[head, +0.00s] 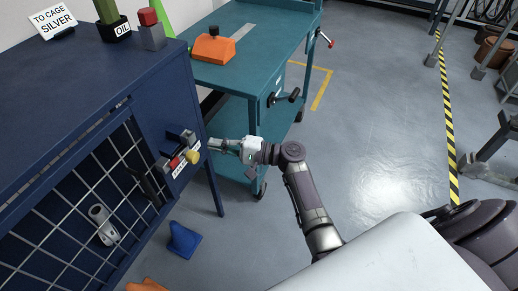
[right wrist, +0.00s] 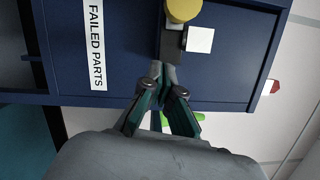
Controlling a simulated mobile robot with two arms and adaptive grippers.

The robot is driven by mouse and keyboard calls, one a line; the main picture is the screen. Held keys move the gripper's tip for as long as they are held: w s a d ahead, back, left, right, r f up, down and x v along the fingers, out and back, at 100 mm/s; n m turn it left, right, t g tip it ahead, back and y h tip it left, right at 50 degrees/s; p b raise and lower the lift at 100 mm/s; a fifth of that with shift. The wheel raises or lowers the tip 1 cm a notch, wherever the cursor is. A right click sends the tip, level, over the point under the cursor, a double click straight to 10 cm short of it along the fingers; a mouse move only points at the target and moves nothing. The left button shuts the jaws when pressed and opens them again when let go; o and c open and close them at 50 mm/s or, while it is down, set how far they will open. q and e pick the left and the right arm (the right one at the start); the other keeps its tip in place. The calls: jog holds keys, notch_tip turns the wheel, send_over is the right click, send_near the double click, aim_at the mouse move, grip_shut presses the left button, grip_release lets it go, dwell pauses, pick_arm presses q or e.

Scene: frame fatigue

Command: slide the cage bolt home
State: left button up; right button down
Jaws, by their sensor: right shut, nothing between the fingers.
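The dark blue cage cabinet (head: 100,85) stands at the left of the head view, with a mesh front. Its bolt has a yellow knob (head: 193,157) and grey blocks, beside a white FAILED PARTS label (head: 180,167). A small red patch shows left of the knob. My right gripper (head: 212,145) is shut and empty, just right of the bolt. In the right wrist view its fingertips (right wrist: 164,72) are close to the grey bolt block (right wrist: 174,45), below the yellow knob (right wrist: 182,9); I cannot tell whether they touch. My left gripper is not in view.
A teal cart (head: 262,45) carrying an orange block (head: 213,48) stands behind my gripper. On the cabinet top are a TO CAGE SILVER sign (head: 54,20) and an OIL container (head: 115,28). A blue object (head: 184,240) lies on the floor.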

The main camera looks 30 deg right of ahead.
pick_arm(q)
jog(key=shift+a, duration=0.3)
pick_arm(e)
jog(key=v, duration=0.9)
jog(key=shift+s+d, duration=0.15)
jog(key=shift+s, duration=0.15)
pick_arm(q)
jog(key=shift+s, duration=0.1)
